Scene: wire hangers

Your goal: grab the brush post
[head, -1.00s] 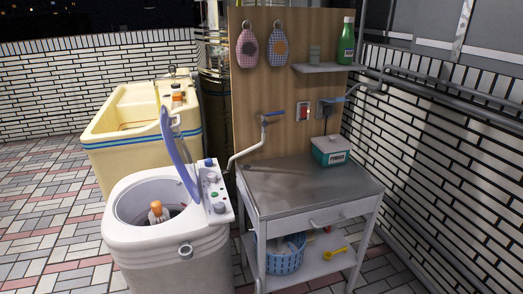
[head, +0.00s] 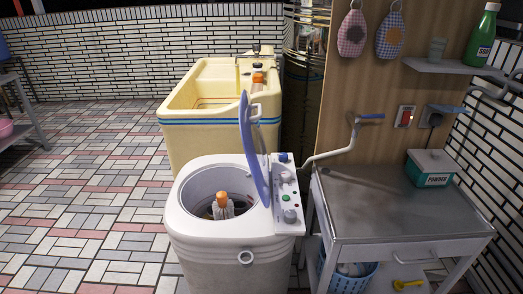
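A post with an orange top (head: 222,198) and a pale, bristly-looking lower part stands upright inside the round tub of a white washing machine (head: 225,262). It looks like the brush post; its foot is hidden down in the tub. The machine's blue-edged lid (head: 252,150) stands open at the tub's right side, beside the control panel (head: 287,196). Neither of my grippers shows in the head view.
A metal-topped cart (head: 395,205) stands close on the machine's right, with a powder box (head: 429,170) on it. A cream sink (head: 225,110) with an orange-topped bottle stands behind. The tiled floor (head: 90,200) at left is clear.

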